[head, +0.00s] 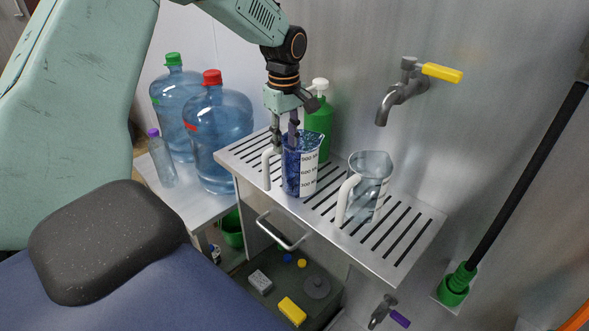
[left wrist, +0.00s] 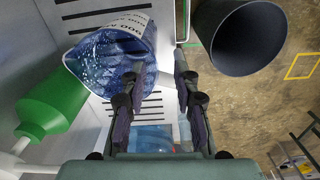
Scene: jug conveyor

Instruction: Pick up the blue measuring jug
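The blue measuring jug (head: 300,174) stands upright on the slatted metal shelf (head: 226,156), its white handle (head: 267,170) towards the left. A white label with dark print is on its side. My left gripper (head: 284,142) points down at the jug's rim on the handle side. Its two fingers are apart, one near the top of the handle and one overlapping the rim. In the left wrist view the jug (left wrist: 104,58) lies left of the open fingers (left wrist: 158,66), one finger overlapping it. Whether the fingers touch the jug is unclear. My right gripper is not in view.
A clear jug (head: 368,180) stands on the shelf to the right. A green pump bottle (head: 319,128) stands close behind the blue jug. Large water bottles (head: 218,135) stand at the left. A tap (head: 392,100) juts from the wall above the shelf's right part.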

